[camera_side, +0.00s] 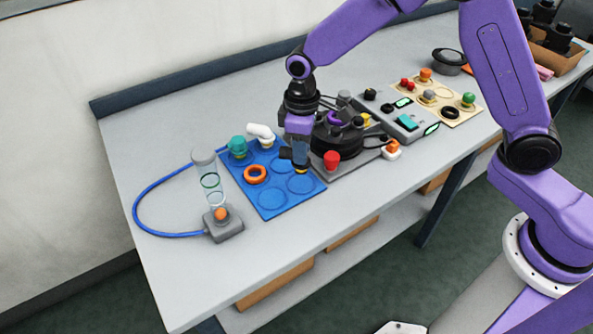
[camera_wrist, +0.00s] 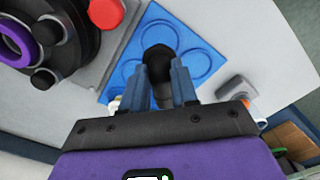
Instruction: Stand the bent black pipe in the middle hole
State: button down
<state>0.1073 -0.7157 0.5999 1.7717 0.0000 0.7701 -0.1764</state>
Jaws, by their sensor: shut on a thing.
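My gripper (camera_side: 299,163) is shut on the bent black pipe (camera_side: 286,153), over the right part of the blue board. In the wrist view the black pipe (camera_wrist: 158,56) sits between the two blue fingers of my gripper (camera_wrist: 159,72), its dark end toward the board. I cannot tell whether it touches the board. The black round tank unit (camera_side: 338,141) stands just right of my gripper, with a purple ring (camera_side: 336,117) on top. It also shows at upper left in the wrist view (camera_wrist: 78,24). I cannot make out the middle hole; my gripper partly covers the unit.
The blue board (camera_side: 268,212) has outlined circles, an orange ring (camera_side: 255,174), a teal part (camera_side: 237,147) and a white bent pipe (camera_side: 261,132). A red knob (camera_side: 331,160) stands close to my gripper. A clear tube (camera_side: 209,178) with a blue hose is at left. The table's front is clear.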

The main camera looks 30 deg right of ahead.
jog(key=shift+r, duration=0.45)
jog(key=w+d+r+m, duration=0.2)
jog(key=w+d+r, duration=0.25)
jog(key=d, duration=0.35)
jog(key=w+d+r+m, duration=0.1)
jog(key=w+d+r, duration=0.2)
jog(key=d+r, duration=0.4)
notch_tip(320, 180, down, 6)
jog(key=d, duration=0.1)
jog(key=shift+s+f, duration=0.25)
jog(key=shift+f, duration=1.45)
dwell(2.1)
grip_release()
dwell(0.5)
dwell(0.4)
